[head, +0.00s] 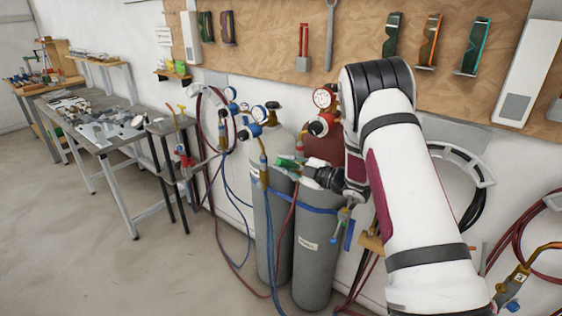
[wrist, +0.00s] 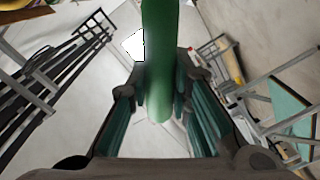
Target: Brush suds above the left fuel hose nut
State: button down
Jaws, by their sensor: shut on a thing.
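My gripper (head: 297,168) is in front of the two gas cylinders, at about the height of their upper parts. It is shut on a green rod-like thing, probably the brush. Its green part (head: 288,162) shows in the head view, and in the wrist view the green handle (wrist: 159,60) stands between the two fingers. No bristles or suds can be made out. A brass fitting (head: 264,175) hangs below the left blue regulator (head: 252,131), left of my gripper and apart from it. I cannot tell which fitting is the left fuel hose nut.
The grey left cylinder (head: 266,225) and right cylinder (head: 313,262) stand by the wall with a blue strap (head: 305,209) around them. Hoses hang down to the floor. A cluttered metal workbench (head: 78,118) stands at left; the floor before it is clear.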

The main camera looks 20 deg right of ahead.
jog(key=b+x, duration=0.1)
jog(key=x, duration=0.3)
jog(key=shift+w+d, duration=0.15)
dwell(0.4)
jog(key=s+a+p, duration=0.3)
jog(key=a, duration=0.2)
jog(key=shift+s, duration=0.3)
dwell(0.3)
